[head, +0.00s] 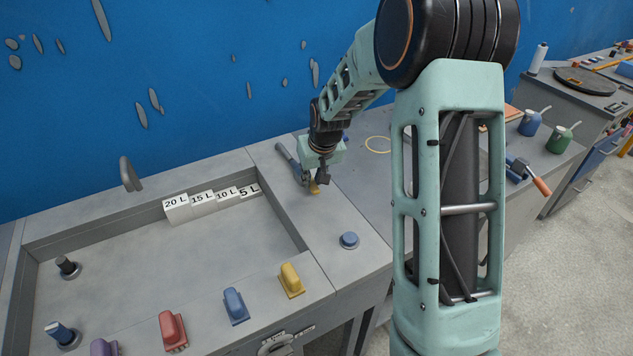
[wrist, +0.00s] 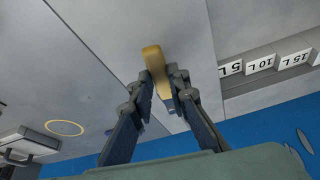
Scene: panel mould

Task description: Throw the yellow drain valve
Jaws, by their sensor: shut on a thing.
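My gripper (head: 316,178) is shut on a narrow yellow handle (head: 314,188) over the grey deck right of the basin. The wrist view shows the yellow handle (wrist: 153,62) between the two fingertips (wrist: 163,84), with its rounded end sticking out past them. Its lower part is hidden by the fingers, and I cannot tell whether it is fixed to the deck. Another yellow handle (head: 291,279) stands on the front rim of the basin, apart from my gripper. I cannot tell from its looks which of the two is the drain valve.
The grey basin (head: 170,255) has a stepped block (head: 208,202) marked 20 L to 5 L at its back. Blue (head: 235,306), red (head: 172,330) and purple handles line the front rim. A grey bar (head: 287,157) and a blue button (head: 349,240) are on the deck.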

